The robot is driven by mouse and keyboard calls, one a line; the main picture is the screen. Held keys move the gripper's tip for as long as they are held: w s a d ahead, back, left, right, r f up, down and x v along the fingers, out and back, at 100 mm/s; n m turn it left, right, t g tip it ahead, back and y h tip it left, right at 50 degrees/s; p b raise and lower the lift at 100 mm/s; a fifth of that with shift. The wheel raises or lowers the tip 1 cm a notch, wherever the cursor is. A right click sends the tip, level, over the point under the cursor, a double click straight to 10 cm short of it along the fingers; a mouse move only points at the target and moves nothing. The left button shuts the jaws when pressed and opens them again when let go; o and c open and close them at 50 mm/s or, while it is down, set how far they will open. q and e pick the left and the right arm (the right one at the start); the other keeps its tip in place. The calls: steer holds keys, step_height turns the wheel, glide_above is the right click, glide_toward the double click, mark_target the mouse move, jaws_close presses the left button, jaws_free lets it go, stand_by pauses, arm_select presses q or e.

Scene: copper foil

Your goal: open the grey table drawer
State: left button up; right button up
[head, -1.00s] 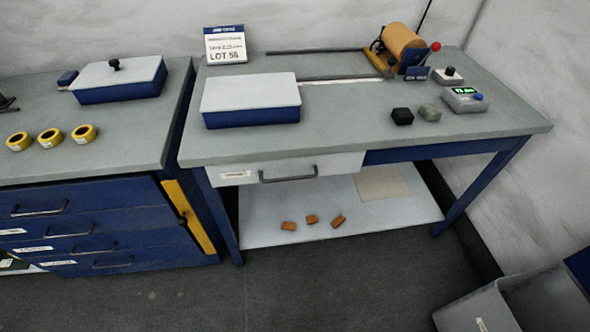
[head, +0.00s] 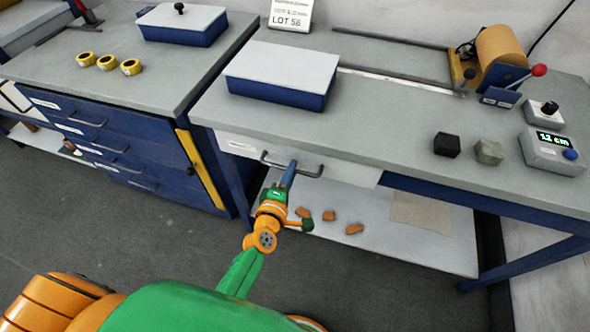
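The grey table drawer (head: 340,171) sits under the left part of the table top (head: 400,158). Its front looks flush with the table edge, so it appears closed. It has a dark bar handle (head: 312,174). My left gripper (head: 289,172) reaches up from below, with its blue fingers at the middle of the handle. The fingers overlap the bar in the head view; I cannot tell whether they are closed on it. My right gripper is not in view.
A blue box with a grey lid (head: 281,70) stands on the table above the drawer. Several orange-brown pieces (head: 329,216) lie on the lower shelf (head: 420,245). A blue drawer cabinet (head: 120,140) stands to the left. Open floor (head: 400,300) lies in front.

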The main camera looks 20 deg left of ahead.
arm_select(q)
steer(key=shift+w+d+f, duration=0.2)
steer(key=shift+w+d, duration=0.1)
steer(key=shift+w, duration=0.35)
steer(key=shift+s, duration=0.1)
jaws_close()
stand_by(0.9)
